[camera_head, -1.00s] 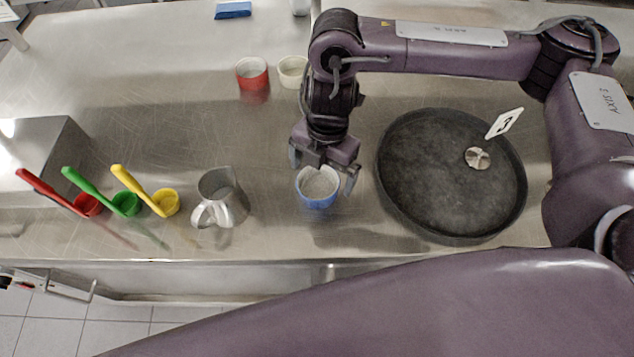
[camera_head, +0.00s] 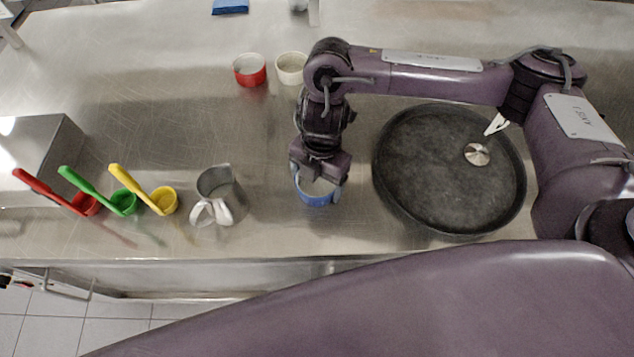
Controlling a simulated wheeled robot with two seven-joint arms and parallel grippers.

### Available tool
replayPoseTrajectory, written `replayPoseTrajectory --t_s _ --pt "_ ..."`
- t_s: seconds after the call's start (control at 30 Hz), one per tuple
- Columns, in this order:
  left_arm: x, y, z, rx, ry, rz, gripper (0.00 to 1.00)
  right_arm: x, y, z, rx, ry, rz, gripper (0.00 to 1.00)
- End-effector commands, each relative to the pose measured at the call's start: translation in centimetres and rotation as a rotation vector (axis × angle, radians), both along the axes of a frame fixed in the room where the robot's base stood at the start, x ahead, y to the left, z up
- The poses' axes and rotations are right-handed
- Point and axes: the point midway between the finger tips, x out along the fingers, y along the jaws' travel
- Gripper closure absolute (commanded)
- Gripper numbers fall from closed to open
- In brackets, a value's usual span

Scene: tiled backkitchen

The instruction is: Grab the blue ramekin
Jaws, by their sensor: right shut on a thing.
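The blue ramekin (camera_head: 316,198) stands on the steel counter in the middle of the head view, between the metal pitcher and the black tray. My right gripper (camera_head: 318,190) is over it with its fingers around its sides, shut on it. The gripper's body hides the far part of the ramekin's rim. My left gripper does not show in the head view.
A metal pitcher (camera_head: 219,194) stands left of the ramekin. A round black tray (camera_head: 448,215) with a number 3 stand (camera_head: 477,154) lies to the right. A red ramekin (camera_head: 250,71) and a cream ramekin (camera_head: 291,69) stand behind. Red, green and yellow scoops (camera_head: 164,200) lie at left.

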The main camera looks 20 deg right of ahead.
Motion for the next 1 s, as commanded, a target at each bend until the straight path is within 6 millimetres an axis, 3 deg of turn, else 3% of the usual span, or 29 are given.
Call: replayPoseTrajectory --t_s 0.37,0.57,0.67,1.0 --pt "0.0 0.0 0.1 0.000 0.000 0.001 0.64 0.1 0.0 0.3 0.001 -0.002 0.001 0.48" --pt "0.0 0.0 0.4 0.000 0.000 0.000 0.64 0.2 0.0 2.1 0.001 -0.006 0.001 0.48" --pt "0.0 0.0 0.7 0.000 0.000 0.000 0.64 0.2 0.0 4.1 0.000 -0.008 0.002 0.48" --pt "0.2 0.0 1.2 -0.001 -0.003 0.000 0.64 0.2 0.0 13.3 -0.001 -0.010 0.002 0.48"
